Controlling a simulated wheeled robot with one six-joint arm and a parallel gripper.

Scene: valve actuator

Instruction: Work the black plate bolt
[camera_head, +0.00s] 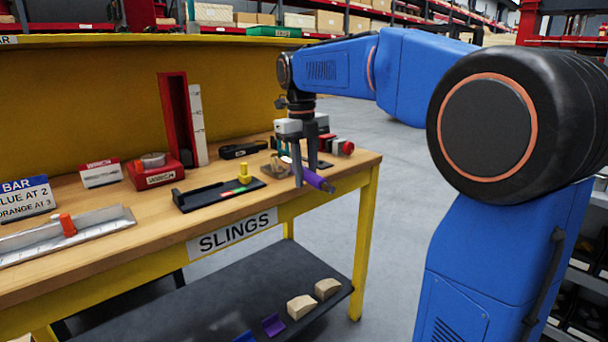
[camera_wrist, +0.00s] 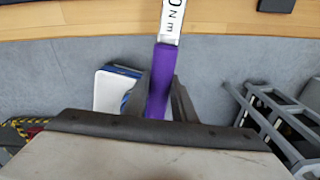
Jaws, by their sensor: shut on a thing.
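A long black plate (camera_head: 205,197) lies on the wooden bench, with an upright yellow knob (camera_head: 244,173) at its right end and green and red marks beside the knob. I take this as the black plate bolt. My gripper (camera_head: 304,180) is to its right, at the bench's front edge, apart from the knob. It is shut on a purple bar (camera_head: 319,181), which sticks out past the edge. In the wrist view, the purple bar (camera_wrist: 159,75) lies between my fingers (camera_wrist: 161,100), with a white lettered part (camera_wrist: 172,18) beyond it. The black plate is not recognisable there.
A red upright channel (camera_head: 174,120), a red block (camera_head: 155,175) and signs stand left of the plate. A metal rail with an orange knob (camera_head: 67,225) lies nearer. Small dark items (camera_head: 243,151) lie behind.

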